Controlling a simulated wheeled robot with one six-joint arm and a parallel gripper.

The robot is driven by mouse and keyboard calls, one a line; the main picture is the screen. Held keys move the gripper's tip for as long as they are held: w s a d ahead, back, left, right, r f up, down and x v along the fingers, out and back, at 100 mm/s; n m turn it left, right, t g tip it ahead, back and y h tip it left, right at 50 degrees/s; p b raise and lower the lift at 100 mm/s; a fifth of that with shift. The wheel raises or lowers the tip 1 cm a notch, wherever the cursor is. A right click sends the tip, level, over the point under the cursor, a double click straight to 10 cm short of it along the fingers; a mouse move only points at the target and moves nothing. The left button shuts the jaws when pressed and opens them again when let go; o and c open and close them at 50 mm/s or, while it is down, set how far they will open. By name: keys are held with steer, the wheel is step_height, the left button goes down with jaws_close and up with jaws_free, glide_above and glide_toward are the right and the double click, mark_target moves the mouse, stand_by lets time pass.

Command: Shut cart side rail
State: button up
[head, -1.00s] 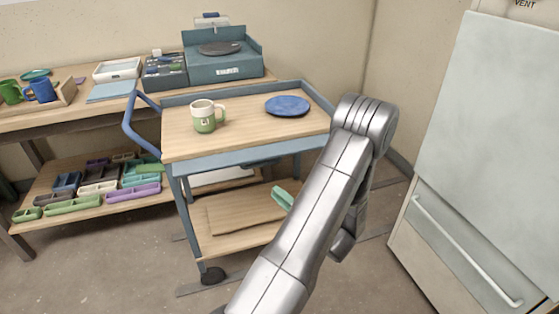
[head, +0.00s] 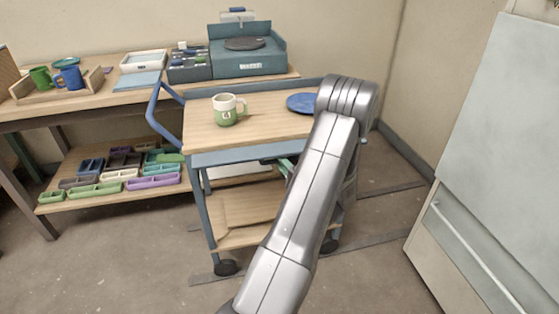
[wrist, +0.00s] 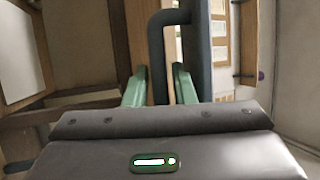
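The cart (head: 262,125) stands in front of me with a wooden top and blue-grey frame. My gripper (head: 285,166) is just below its front edge, mostly hidden by my arm in the head view. In the wrist view, my gripper (wrist: 160,74) has its two green fingers apart, one on each side of a dark blue-grey bar (wrist: 157,60). The bar bends at one end towards a thicker dark post (wrist: 196,50). The bar looks like the cart's side rail, but I cannot tell for sure. I see small gaps between fingers and bar.
A green-and-white mug (head: 226,112) and a blue plate (head: 302,103) stand on the cart top. A workbench (head: 97,105) with trays and mugs is at the back left. A white cabinet (head: 490,150) stands at the right. Floor is free at the front left.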

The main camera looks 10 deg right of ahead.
steer(key=shift+w+a+r, duration=0.1)
steer(key=shift+w+a, duration=0.05)
steer(key=shift+w, duration=0.1)
jaws_close()
steer(key=shift+r, duration=0.1)
